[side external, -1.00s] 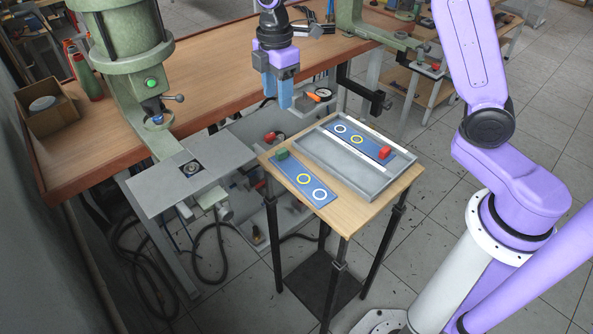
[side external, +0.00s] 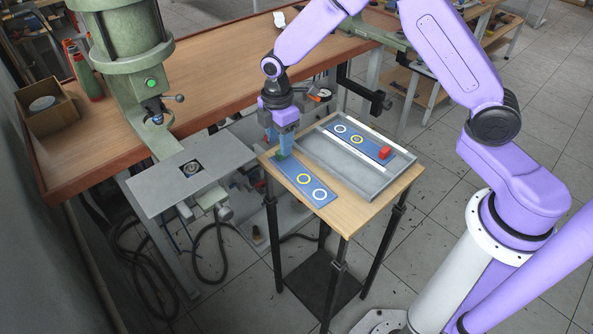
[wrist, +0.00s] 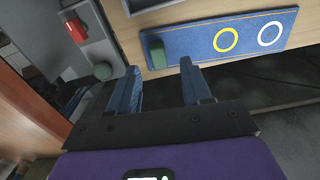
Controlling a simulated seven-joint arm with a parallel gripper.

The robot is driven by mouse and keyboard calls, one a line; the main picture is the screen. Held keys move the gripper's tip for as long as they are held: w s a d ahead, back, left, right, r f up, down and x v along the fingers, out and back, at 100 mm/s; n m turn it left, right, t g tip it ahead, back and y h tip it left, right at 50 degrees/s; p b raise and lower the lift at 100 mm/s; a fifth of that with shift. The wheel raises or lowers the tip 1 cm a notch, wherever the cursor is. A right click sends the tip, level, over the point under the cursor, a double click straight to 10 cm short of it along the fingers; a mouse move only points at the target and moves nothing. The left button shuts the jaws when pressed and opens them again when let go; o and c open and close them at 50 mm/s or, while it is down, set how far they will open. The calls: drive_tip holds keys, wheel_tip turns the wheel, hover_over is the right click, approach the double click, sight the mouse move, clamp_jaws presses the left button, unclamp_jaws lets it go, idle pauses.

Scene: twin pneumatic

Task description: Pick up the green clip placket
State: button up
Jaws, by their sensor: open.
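The green clip placket is a blue strip (side external: 310,184) with a green clip at its far left end, a yellow ring and a white ring. It lies flat on the small wooden table beside the grey tray. In the wrist view the placket (wrist: 195,38) shows its green clip (wrist: 157,52) just beyond my fingertips. My gripper (side external: 281,148) is above the clip end, fingers pointing down. In the wrist view my gripper (wrist: 162,68) has its blue fingers apart with nothing between them, roughly in line with the clip. The remaining height above the clip is hard to judge.
A grey tray (side external: 345,182) on the table holds a similar blue placket (side external: 347,134) with a red clip (side external: 384,153). A green drill press (side external: 128,60) and its grey plate (side external: 165,190) stand left. A long wooden bench (side external: 215,75) runs behind.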

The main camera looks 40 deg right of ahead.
drive_tip(key=shift+f, duration=1.8)
clamp_jaws()
drive_tip(key=shift+r, duration=0.1)
